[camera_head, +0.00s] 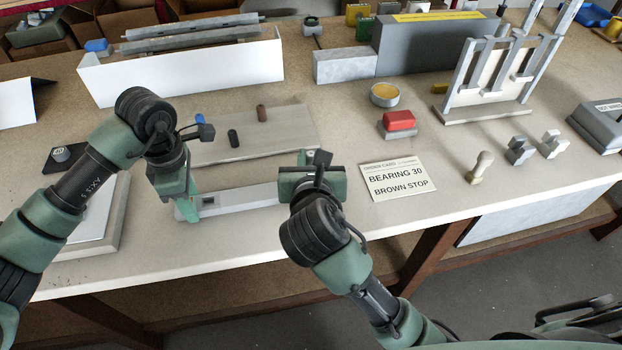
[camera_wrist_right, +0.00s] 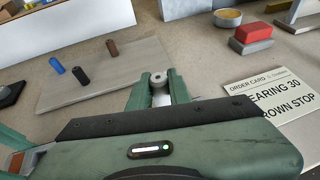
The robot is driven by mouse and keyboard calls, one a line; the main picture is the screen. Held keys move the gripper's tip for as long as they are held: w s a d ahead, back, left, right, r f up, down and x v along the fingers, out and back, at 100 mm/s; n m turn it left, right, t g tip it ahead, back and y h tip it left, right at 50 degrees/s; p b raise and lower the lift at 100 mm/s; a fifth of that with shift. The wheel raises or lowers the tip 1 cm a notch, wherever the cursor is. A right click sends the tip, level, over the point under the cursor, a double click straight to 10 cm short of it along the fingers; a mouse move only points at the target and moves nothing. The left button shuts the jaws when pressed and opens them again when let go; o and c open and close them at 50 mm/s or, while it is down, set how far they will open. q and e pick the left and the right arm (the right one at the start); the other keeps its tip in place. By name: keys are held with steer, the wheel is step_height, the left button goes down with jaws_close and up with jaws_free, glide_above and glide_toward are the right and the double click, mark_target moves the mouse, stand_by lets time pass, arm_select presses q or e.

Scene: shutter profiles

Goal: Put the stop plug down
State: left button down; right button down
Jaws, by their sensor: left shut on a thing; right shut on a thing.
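Three stop plugs stand on the grey board: a blue one (camera_head: 199,118), a black one (camera_head: 233,138) and a brown one (camera_head: 262,113). The brown plug also shows in the right wrist view (camera_wrist_right: 112,48). My left gripper (camera_head: 188,207) is shut at the left end of the pale shutter profile (camera_head: 250,196). My right gripper (camera_wrist_right: 160,92) is shut on a small pale grey round piece (camera_wrist_right: 158,79) with a dark hole. In the head view the right gripper (camera_head: 314,165) hides that piece. It is at the profile's right end; contact there cannot be told.
The grey board (camera_head: 295,122) lies behind the profile. An order card (camera_head: 398,181) reads "BEARING 30 BROWN STOP". A red block on a grey base (camera_head: 398,120), a yellow-filled bowl (camera_head: 384,95) and a metal stand (camera_head: 485,113) are to the right. A white box (camera_head: 190,75) stands behind.

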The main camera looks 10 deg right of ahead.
step_height(320, 180, down, 6)
steer(key=shift+f, duration=0.1)
steer(key=shift+f, duration=0.1)
